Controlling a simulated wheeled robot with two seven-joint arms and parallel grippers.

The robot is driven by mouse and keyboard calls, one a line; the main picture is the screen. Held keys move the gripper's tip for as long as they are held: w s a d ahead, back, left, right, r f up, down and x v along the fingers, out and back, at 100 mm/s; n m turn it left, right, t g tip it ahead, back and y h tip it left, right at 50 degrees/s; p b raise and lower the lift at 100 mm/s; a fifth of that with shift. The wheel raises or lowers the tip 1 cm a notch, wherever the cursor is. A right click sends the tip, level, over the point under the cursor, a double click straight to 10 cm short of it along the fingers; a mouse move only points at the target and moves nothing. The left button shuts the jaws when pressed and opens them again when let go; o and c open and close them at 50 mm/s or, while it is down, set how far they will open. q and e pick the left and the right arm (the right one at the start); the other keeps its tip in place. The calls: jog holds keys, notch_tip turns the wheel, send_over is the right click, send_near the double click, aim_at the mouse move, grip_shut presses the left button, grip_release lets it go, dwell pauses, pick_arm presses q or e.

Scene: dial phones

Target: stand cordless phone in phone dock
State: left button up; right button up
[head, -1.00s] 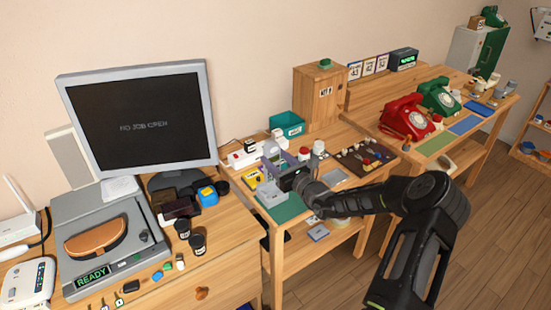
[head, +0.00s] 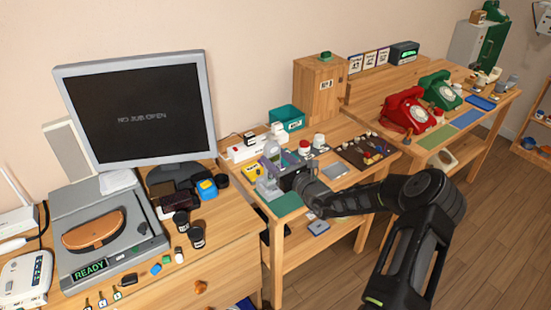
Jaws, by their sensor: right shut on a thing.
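My right gripper (head: 284,176) is over the middle wooden desk, its arm coming in from the right. It is shut on a small grey upright object that looks like the cordless phone (head: 271,149); the jaws hide its lower part. A light grey block that looks like the phone dock (head: 267,188) stands just below and left of the gripper, at the back of a green mat (head: 287,205). I cannot tell whether the phone touches the dock. My left gripper is not in view.
A yellow item (head: 252,171), a white power strip (head: 243,151) and a teal bin (head: 287,117) stand behind the gripper. A dark tray of small parts (head: 366,151) lies to the right. A monitor (head: 140,108) stands on the left desk. Red (head: 407,111) and green (head: 440,92) dial phones stand farther right.

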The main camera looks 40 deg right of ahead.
jog(key=shift+s, duration=0.1)
jog(key=shift+f, duration=0.4)
dwell(0.4)
jog(key=shift+f+b, duration=0.3)
jog(key=shift+f, duration=0.05)
jog(key=shift+f+b, duration=0.5)
jog(key=shift+f, duration=0.4)
jog(key=o, duration=1.6)
jog(key=shift+o, duration=0.2)
jog(key=s+b, duration=0.1)
jog(key=s, duration=0.6)
jog(key=shift+s, duration=0.4)
